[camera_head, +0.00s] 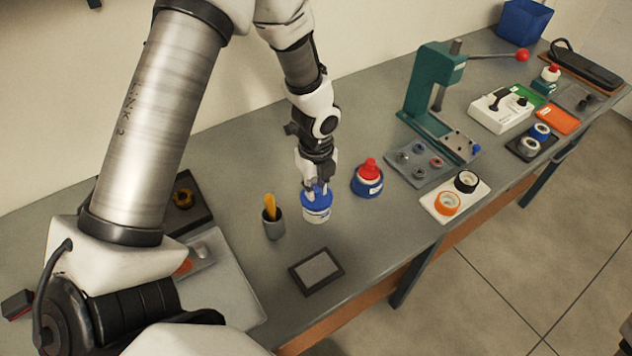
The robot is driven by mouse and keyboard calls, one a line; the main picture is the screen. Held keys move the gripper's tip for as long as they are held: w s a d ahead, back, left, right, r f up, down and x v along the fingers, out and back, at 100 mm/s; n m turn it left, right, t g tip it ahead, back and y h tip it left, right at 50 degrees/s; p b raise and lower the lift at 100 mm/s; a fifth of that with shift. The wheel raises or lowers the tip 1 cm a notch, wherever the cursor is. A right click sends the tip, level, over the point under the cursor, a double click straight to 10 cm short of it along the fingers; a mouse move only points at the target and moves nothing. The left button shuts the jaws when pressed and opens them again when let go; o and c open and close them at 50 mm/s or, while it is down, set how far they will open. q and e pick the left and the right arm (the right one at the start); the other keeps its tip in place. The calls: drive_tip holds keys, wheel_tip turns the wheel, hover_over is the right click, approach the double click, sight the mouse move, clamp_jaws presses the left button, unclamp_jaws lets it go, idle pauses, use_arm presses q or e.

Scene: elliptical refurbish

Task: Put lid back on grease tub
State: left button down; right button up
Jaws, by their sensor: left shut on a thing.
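The grease tub (318,214) is a small white, labelled tub standing upright near the middle of the bench. The blue lid (317,199) is at the tub's top, directly over its mouth. I cannot tell whether it is seated or just above the rim. My left gripper (317,189) points down from above and is shut on the blue lid, with its fingers hiding part of it. My right gripper is not in view.
A grey cup with an orange-handled tool (273,222) stands left of the tub. A dark blue container with a red top (367,179) stands right. A black-framed pad (316,271) lies in front. A green press (432,90) stands farther right.

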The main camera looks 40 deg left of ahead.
use_arm(q)
drive_tip(key=shift+f+p, duration=0.15)
drive_tip(key=shift+p, duration=0.4)
idle(0.9)
drive_tip(key=c, duration=0.5)
unclamp_jaws()
wheel_tip(320, 180, up, 7)
drive_tip(key=p, duration=0.7)
drive_tip(key=shift+p, duration=0.4)
clamp_jaws()
drive_tip(key=shift+f, duration=0.25)
idle(0.8)
